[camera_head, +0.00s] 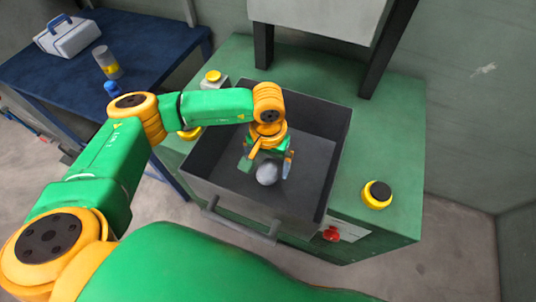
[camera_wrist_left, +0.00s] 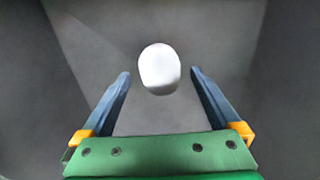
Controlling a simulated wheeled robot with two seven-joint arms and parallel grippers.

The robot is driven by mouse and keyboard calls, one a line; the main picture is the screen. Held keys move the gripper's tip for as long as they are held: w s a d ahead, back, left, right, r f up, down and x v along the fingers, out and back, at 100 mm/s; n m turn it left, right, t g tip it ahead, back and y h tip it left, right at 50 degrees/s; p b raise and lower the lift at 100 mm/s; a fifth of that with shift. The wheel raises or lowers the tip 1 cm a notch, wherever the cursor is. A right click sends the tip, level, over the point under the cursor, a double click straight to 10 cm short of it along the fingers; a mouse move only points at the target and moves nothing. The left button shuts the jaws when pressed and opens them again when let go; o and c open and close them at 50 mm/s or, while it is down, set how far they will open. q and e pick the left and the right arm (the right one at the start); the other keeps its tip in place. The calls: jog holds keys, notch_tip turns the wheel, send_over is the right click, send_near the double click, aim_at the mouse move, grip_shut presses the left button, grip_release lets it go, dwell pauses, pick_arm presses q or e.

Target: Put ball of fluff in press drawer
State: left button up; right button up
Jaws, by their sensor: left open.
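The ball of fluff (camera_head: 267,173) is a small pale grey ball inside the open press drawer (camera_head: 318,158). It shows white in the left wrist view (camera_wrist_left: 159,69), just beyond and between the two fingertips. My left gripper (camera_head: 271,163) is inside the drawer, pointing down close to the ball. Its blue fingers (camera_wrist_left: 160,78) are spread apart, with a gap on each side of the ball. Whether the ball rests on the drawer floor is hard to tell. My right gripper is not in view.
The drawer has a grey front handle (camera_head: 238,220) and dark walls around my gripper. The green press cabinet (camera_head: 393,150) carries yellow-and-black buttons (camera_head: 377,194) and a red knob (camera_head: 331,234). A blue table (camera_head: 150,45) at the left holds a white case (camera_head: 67,36) and a cylinder (camera_head: 107,62).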

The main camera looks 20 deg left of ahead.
aim_at(268, 168)
pick_arm(q)
notch_tip(268, 168, up, 10)
jog(key=b, duration=0.2)
jog(key=shift+r, duration=0.2)
